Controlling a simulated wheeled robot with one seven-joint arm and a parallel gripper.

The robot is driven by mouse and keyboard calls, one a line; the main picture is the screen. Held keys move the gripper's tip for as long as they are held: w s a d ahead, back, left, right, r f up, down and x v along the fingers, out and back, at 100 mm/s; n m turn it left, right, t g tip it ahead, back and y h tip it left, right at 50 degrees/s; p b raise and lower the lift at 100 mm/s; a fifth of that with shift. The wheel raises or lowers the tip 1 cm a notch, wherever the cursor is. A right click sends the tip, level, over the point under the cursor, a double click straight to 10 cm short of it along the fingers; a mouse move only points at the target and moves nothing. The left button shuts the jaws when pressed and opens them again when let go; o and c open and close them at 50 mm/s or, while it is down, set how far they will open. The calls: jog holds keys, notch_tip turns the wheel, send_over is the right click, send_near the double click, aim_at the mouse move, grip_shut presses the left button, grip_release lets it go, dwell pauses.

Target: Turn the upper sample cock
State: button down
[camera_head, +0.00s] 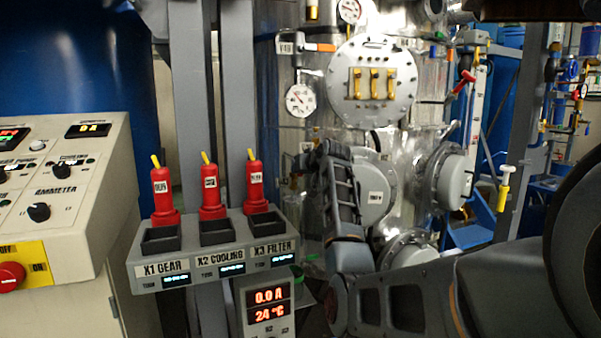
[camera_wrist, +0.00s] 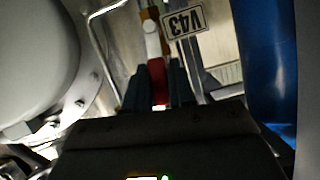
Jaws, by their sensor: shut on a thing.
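In the wrist view, a small cock with a red handle (camera_wrist: 159,88) hangs below a pale and brass valve body (camera_wrist: 152,38), beside a tag reading V43 (camera_wrist: 184,20). My gripper (camera_wrist: 156,80) has its two dark fingers on either side of the red handle and is shut on it. The handle points down the picture, toward the gripper. In the head view, my arm reaches up to the left side of the metal vessel (camera_head: 335,120); the fingertips and the held cock cannot be made out there. I cannot tell whether this cock is the upper one.
A round flange (camera_wrist: 35,60) with bolts and a thin bent pipe (camera_wrist: 97,35) are close left of the cock. A blue vessel (camera_wrist: 266,70) stands right. In the head view, a control panel (camera_head: 60,190) and a red plug rack (camera_head: 215,240) stand left of my arm.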

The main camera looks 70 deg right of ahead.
jog(key=shift+w+a+f, duration=0.1)
dwell(0.5)
jog(key=c, duration=1)
grip_release()
jog(key=shift+c, duration=0.2)
jog(key=b+v, duration=0.1)
jog(key=v, duration=0.7)
jog(key=shift+w, duration=0.1)
